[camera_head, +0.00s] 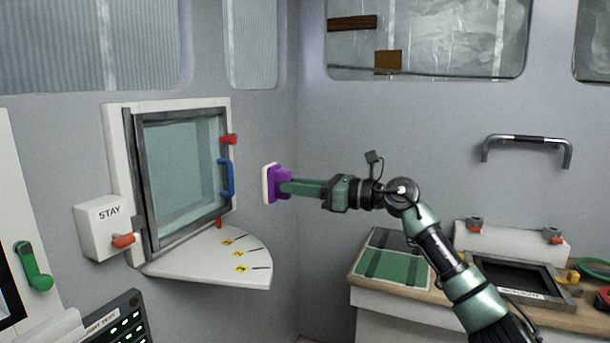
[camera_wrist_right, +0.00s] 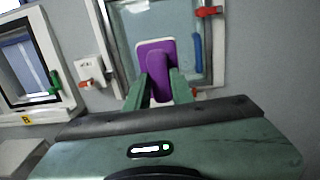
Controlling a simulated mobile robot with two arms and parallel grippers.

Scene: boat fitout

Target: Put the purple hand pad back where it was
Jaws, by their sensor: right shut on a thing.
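The purple hand pad (camera_head: 279,181) has a purple grip and a white face layer. My right gripper (camera_head: 288,187) is shut on its grip and holds it in the air, near the wall corner. The pad's white face points left, towards the framed window. In the right wrist view the purple pad (camera_wrist_right: 157,68) sits between my two green fingers (camera_wrist_right: 161,90), in line with the window behind it. My left gripper is not in view. No marked resting place for the pad can be made out.
A hinged window (camera_head: 182,170) with a blue handle (camera_head: 227,178) and red latches is to the left. A STAY box (camera_head: 102,228) and a white quarter-round shelf (camera_head: 205,262) are beside it. A bench with a green mat (camera_head: 393,267) and a dark tray frame (camera_head: 515,281) stands right.

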